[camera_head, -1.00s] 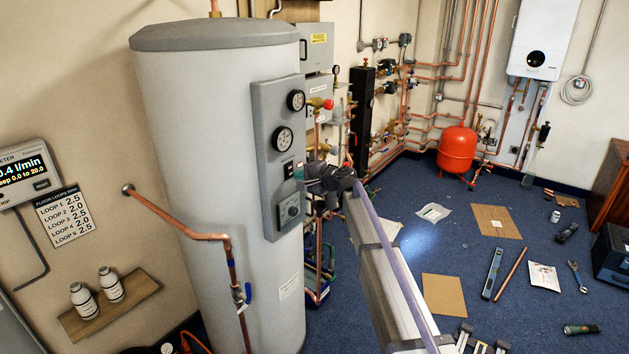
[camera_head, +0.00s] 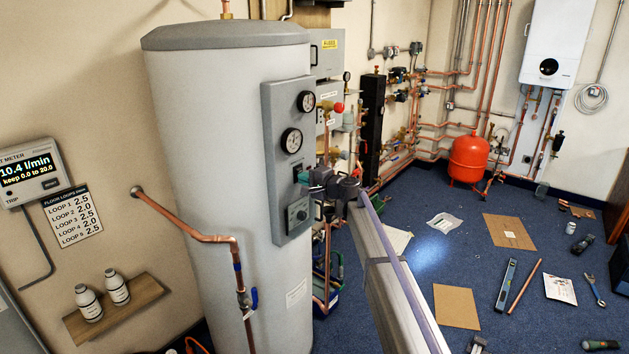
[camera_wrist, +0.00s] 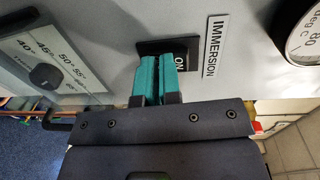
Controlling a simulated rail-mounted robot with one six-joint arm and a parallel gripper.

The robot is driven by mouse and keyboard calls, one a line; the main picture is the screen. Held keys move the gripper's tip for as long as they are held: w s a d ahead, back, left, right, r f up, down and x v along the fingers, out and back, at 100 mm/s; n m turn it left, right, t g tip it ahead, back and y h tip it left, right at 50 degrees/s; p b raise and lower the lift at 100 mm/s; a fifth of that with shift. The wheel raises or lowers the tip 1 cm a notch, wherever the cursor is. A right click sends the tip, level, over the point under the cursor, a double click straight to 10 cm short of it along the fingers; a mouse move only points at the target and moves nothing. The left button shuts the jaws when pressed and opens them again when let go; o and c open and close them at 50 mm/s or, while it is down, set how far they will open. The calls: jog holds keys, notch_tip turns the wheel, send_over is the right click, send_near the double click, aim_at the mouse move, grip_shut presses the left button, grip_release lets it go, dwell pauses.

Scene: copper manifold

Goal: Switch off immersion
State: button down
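The immersion switch (camera_wrist: 185,44) is a black rocker on the grey panel of the cylinder, beside an IMMERSION label (camera_wrist: 215,46). The word ON shows on its right side in the wrist view. My gripper (camera_wrist: 159,62) has teal fingertips side by side, shut with only a thin dark line between them. The tips lie over the switch and hide part of it; I cannot tell whether they touch it. In the head view the switch (camera_head: 298,171) shows just above my gripper (camera_head: 303,180), at the panel's front.
The grey panel (camera_head: 271,160) also carries two round gauges (camera_head: 291,140) above and a thermostat dial (camera_head: 298,215) below. A copper pipe (camera_head: 190,233) with a blue valve runs along the cylinder (camera_head: 200,130). Tools and cardboard lie on the blue floor at right.

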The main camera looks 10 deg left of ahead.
jog(key=f+b+v, duration=0.1)
jog(key=f+v, duration=0.2)
jog(key=v, duration=1)
jog(key=shift+s+d+b, duration=0.25)
jog(key=shift+d+b, duration=0.1)
jog(key=shift+d, duration=0.05)
jog(key=s+d+f+n+g+h, duration=0.1)
jog(key=s+f+n+g+h, duration=0.25)
jog(key=s+f, duration=0.4)
jog(key=s+d+f+g+h, duration=0.1)
jog(key=s+d+f+h, duration=0.1)
jog(key=s+d, duration=0.5)
jog(key=s+d+f+n+g+h, duration=0.1)
jog(key=s+d+h, duration=0.4)
jog(key=s, duration=0.9)
jog(key=s+d+f+n+g+h, duration=0.1)
jog(key=s+d+f+g+h, duration=0.2)
jog(key=s+d, duration=0.7)
notch_tip(320, 180, down, 3)
jog(key=shift+s+r+h, duration=0.2)
jog(key=shift+r+h, duration=0.05)
jog(key=shift+h, duration=0.5)
